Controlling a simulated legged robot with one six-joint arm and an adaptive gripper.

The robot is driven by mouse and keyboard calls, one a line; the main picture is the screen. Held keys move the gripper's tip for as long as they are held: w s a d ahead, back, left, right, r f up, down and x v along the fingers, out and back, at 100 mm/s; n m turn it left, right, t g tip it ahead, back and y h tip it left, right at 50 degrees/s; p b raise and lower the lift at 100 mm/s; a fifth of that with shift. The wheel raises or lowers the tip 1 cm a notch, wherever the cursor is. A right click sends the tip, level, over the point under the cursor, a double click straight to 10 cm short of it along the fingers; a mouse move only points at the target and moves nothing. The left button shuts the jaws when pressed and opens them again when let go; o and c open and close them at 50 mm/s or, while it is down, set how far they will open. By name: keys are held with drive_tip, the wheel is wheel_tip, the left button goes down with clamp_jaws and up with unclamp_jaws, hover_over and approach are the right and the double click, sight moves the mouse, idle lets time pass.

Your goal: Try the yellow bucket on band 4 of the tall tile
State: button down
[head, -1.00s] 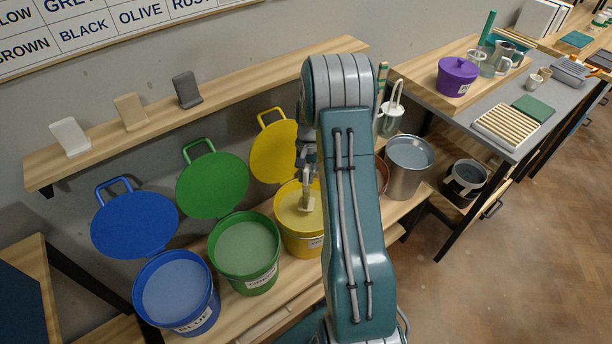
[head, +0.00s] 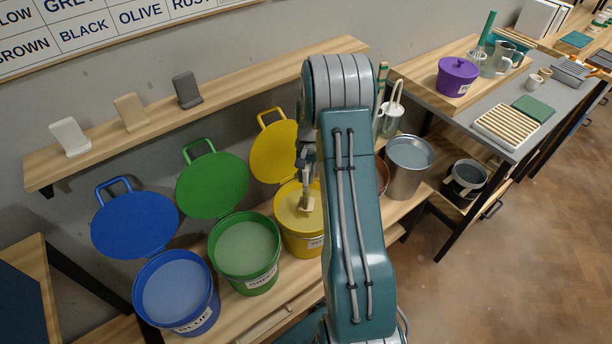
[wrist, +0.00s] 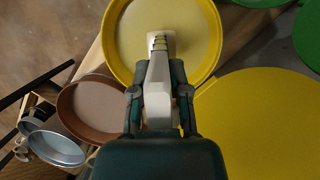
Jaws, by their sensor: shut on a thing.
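The yellow bucket (head: 301,237) stands on the low bench with its yellow lid (head: 274,152) tipped open behind it. Its pale yellow contents (wrist: 190,22) show in the wrist view. My gripper (head: 307,172) is shut on a pale, narrow tile (head: 306,205), which points down over the bucket's mouth. In the wrist view my gripper (wrist: 159,88) has a finger on each side of the tile (wrist: 158,72). Several small bands show near the tile's far end. I cannot tell whether its tip touches the contents. My arm hides the bucket's right side in the head view.
The green bucket (head: 246,257) and blue bucket (head: 175,294) stand open to the left. A brown bucket (wrist: 90,106) and metal bucket (head: 409,168) stand on the other side. A wooden shelf (head: 225,78) with small stands runs behind. The floor at right is clear.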

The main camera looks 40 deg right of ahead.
drive_tip(key=shift+r, duration=0.15)
drive_tip(key=shift+r, duration=2.95)
